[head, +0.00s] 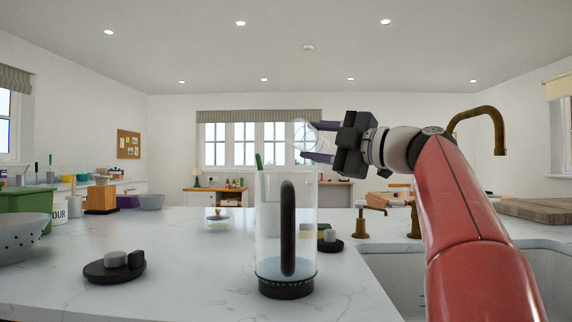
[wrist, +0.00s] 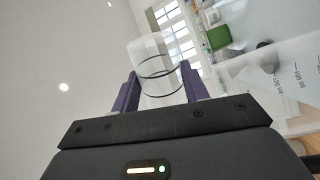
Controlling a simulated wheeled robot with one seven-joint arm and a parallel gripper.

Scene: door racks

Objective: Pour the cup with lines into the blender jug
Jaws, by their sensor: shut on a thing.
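The blender jug (head: 268,220) is a tall clear cylinder with a dark handle and a dark base, upright on the white counter. A pale bluish layer shows low inside it. My gripper (head: 311,141) is above the jug's top, slightly right of its middle in the head view. Its purple fingers are shut on the clear cup with lines (head: 299,130), which is faint against the window. In the wrist view the cup (wrist: 153,52) sits between the fingers, with dark rings around it. The cup looks tilted; I cannot tell whether it holds liquid.
Dark round pieces with grey knobs (head: 115,267) stand left of the jug and behind it at right. A grey colander (head: 22,240) is at the far left. A sink (head: 395,262) and brass tap (head: 478,113) are at right.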

